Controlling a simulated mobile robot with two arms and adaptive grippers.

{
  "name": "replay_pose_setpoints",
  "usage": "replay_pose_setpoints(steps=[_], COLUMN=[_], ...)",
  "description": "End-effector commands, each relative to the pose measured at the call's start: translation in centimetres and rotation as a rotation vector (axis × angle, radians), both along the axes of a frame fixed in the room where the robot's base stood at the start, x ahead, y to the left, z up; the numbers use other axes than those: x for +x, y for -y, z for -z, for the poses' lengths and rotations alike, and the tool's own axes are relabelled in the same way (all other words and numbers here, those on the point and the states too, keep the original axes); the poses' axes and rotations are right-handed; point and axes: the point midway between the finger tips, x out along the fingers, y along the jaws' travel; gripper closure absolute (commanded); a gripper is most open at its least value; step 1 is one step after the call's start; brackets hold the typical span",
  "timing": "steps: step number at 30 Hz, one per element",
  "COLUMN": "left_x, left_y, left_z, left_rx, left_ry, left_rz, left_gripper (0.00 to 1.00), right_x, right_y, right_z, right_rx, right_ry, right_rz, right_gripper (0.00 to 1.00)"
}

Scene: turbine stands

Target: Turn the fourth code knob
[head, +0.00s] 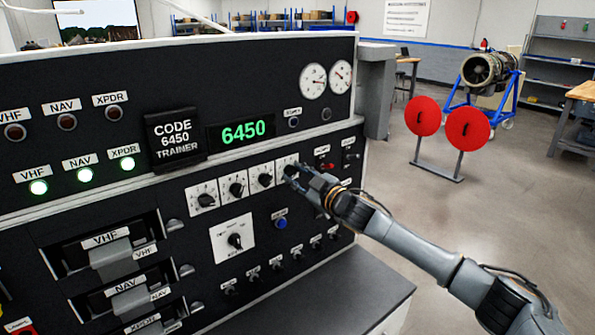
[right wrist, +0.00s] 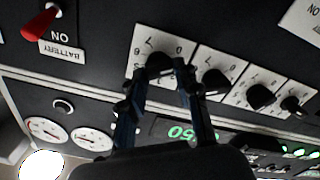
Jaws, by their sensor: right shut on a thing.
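A row of code knobs on white dial plates sits on the black panel: the first knob (head: 206,199), the second knob (head: 236,189) and the third knob (head: 265,180). The fourth code knob (right wrist: 159,64) is at the row's right end in the head view, mostly covered by my right gripper (head: 292,173). In the right wrist view, my right gripper (right wrist: 162,78) has its two fingers on either side of this knob, shut on it. The green display (head: 243,132) reads 6450. My left gripper is in neither view.
A placard (head: 174,138) reads CODE 6450 TRAINER. Green VHF, NAV and XPDR lamps (head: 85,174) are lit at left. A red-handled battery switch (right wrist: 38,25) is near the held knob. A grey ledge (head: 345,290) juts out below the panel. Open floor lies to the right.

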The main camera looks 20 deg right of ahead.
Motion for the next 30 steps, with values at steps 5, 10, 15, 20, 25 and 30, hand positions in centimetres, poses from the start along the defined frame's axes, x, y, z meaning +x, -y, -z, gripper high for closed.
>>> replay_pose_setpoints(steps=[5,10,15,20,25,30], left_x=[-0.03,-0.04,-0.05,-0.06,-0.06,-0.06], left_y=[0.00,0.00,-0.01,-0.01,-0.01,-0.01], left_z=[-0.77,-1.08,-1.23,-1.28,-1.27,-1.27], left_rx=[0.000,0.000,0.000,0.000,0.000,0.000], left_ry=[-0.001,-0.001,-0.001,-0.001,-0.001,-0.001], left_rz=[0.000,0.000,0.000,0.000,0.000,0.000], left_gripper=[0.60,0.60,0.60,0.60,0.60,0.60], right_x=[-0.03,-0.03,-0.03,-0.03,-0.03,-0.03], right_y=[-0.04,-0.06,-0.07,-0.08,-0.07,-0.07], right_z=[-0.07,0.00,0.05,0.09,0.12,0.12], right_rx=[-0.117,-0.196,-0.245,-0.263,-0.267,-0.267], right_ry=[0.042,0.071,0.089,0.096,0.097,0.097], right_rz=[0.000,0.000,0.000,0.000,0.000,0.000], right_gripper=[1.00,1.00,1.00,1.00,1.00,1.00])
